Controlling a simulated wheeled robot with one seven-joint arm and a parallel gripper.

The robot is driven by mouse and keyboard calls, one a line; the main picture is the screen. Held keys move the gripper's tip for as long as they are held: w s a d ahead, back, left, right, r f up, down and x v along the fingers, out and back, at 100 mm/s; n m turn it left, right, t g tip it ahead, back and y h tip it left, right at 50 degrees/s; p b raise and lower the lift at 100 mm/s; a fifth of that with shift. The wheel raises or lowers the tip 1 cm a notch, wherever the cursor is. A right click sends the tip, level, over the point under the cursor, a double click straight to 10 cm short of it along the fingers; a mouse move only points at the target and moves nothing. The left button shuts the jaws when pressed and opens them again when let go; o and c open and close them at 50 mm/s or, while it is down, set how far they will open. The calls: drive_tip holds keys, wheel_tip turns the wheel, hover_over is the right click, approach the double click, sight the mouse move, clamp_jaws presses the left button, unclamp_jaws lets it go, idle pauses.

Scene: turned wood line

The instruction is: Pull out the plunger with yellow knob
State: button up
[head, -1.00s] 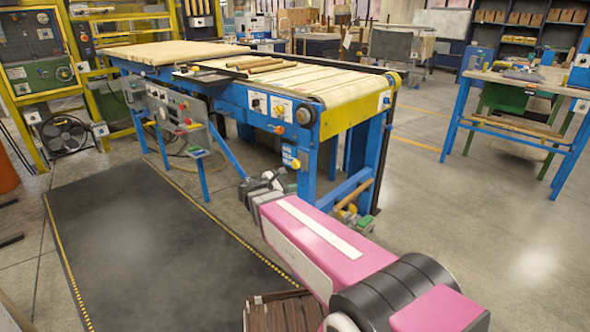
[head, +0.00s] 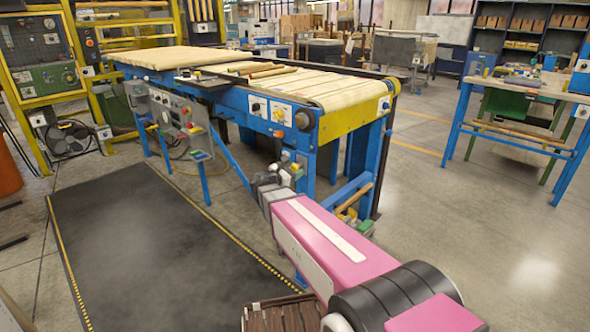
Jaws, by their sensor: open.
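The plunger's yellow knob (head: 297,168) is small, on the blue end leg of the conveyor, below the roller end. It is partly hidden by my gripper. My gripper (head: 284,170) is grey, small and seen from behind, at the end of my pink arm. It is open and overlaps the knob's left side in the picture. I cannot tell whether it touches the knob. Nothing shows between the fingers.
The blue-framed conveyor (head: 335,87) carries turned wood pieces. A control panel (head: 172,112) hangs on its left side. A dark floor mat (head: 150,250) lies in front, clear. A workbench (head: 530,85) stands at the right. Open floor lies between.

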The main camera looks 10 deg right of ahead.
drive_tip(key=shift+w+d, duration=0.35)
drive_tip(key=shift+d, duration=0.15)
clamp_jaws()
drive_tip(key=shift+v, duration=1.7)
drive_tip(key=shift+d, duration=0.1)
unclamp_jaws()
drive_tip(key=v, duration=1.1)
